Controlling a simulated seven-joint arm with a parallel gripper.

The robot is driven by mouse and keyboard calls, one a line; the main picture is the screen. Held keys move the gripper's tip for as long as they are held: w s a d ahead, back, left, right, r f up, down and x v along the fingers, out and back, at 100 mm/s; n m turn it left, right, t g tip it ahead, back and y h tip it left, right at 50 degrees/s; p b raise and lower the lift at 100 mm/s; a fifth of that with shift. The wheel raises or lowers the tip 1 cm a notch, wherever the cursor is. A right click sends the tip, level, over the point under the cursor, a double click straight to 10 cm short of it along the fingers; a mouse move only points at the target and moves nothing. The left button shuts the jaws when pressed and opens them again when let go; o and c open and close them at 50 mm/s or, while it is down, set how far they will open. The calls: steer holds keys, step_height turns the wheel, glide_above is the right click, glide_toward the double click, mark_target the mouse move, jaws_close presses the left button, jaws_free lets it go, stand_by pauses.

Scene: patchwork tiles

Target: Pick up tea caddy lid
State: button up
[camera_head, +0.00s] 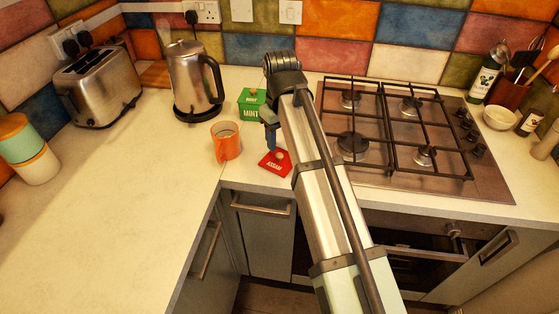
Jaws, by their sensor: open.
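A flat red square piece marked ASSAM (276,163), which looks like a tea caddy lid, lies on the counter near its front edge. A green caddy marked MINT (251,114) stands behind it, with a green lid (252,97) on top that has a small pale knob. My gripper (272,146) points down just above the back part of the red piece, in front of and to the right of the green caddy. It is open and holds nothing that I can see. My wrist and arm hide part of the gripper, and I cannot tell whether the fingers touch the red piece.
A steel kettle (190,80) and a toaster (98,86) are farther left. A gas hob (440,170) with raised black grates lies to the right. The left counter (110,220) is largely clear.

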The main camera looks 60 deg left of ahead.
mark_target(279, 155)
steer(key=f, duration=0.3)
steer(key=shift+s+d+f, duration=0.15)
steer(key=shift+s+f, duration=0.05)
steer(key=shift+s, duration=0.05)
steer(key=shift+f, duration=0.6)
steer(key=shift+c, duration=0.4)
jaws_close()
